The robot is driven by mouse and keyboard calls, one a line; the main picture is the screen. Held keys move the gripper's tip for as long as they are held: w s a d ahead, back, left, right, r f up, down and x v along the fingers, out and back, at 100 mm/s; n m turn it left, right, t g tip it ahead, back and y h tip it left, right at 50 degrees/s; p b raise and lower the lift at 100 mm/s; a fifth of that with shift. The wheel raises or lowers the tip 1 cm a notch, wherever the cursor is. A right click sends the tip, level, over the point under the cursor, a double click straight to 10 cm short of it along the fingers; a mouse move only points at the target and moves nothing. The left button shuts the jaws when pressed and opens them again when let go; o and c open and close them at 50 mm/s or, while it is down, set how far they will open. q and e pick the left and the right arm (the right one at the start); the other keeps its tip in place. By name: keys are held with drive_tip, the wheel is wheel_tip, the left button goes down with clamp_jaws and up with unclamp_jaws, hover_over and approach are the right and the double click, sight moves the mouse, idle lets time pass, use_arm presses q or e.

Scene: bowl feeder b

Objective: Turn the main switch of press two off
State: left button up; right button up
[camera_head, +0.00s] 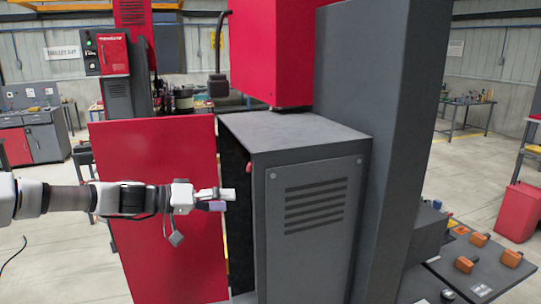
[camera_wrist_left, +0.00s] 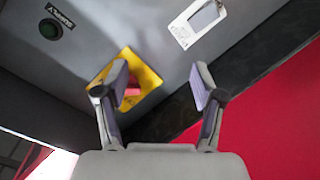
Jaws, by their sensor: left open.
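In the left wrist view, a yellow plate (camera_wrist_left: 149,79) on a grey panel carries a red switch handle (camera_wrist_left: 133,90), partly hidden behind one finger. My left gripper (camera_wrist_left: 160,82) is open and empty, its fingers spread in front of the panel with one overlapping the yellow plate. Whether it touches the handle cannot be told. In the head view the left gripper (camera_head: 227,200) points right, in front of the open red door and just short of the grey cabinet (camera_head: 310,135). A small red part (camera_head: 249,168) sticks out at the cabinet's left edge. My right gripper is not in view.
The red door (camera_head: 160,215) stands open behind my left arm. A tall grey column (camera_head: 400,130) and a bench with orange parts (camera_head: 478,239) stand right.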

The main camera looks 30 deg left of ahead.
use_arm(q)
wheel_tip(320, 180, up, 7)
drive_tip(key=w+a+m+t+h, duration=0.1)
drive_tip(key=w+a+t+h, duration=0.1)
drive_tip(key=a, duration=0.1)
drive_tip(key=b+x, duration=0.7)
drive_tip(key=b, duration=0.2)
drive_tip(key=shift+d, duration=0.65)
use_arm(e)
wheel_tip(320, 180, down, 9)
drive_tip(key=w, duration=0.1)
use_arm(q)
drive_tip(key=shift+s+a, duration=0.1)
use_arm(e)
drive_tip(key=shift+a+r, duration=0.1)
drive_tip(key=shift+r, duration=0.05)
use_arm(q)
drive_tip(key=c, duration=1.1)
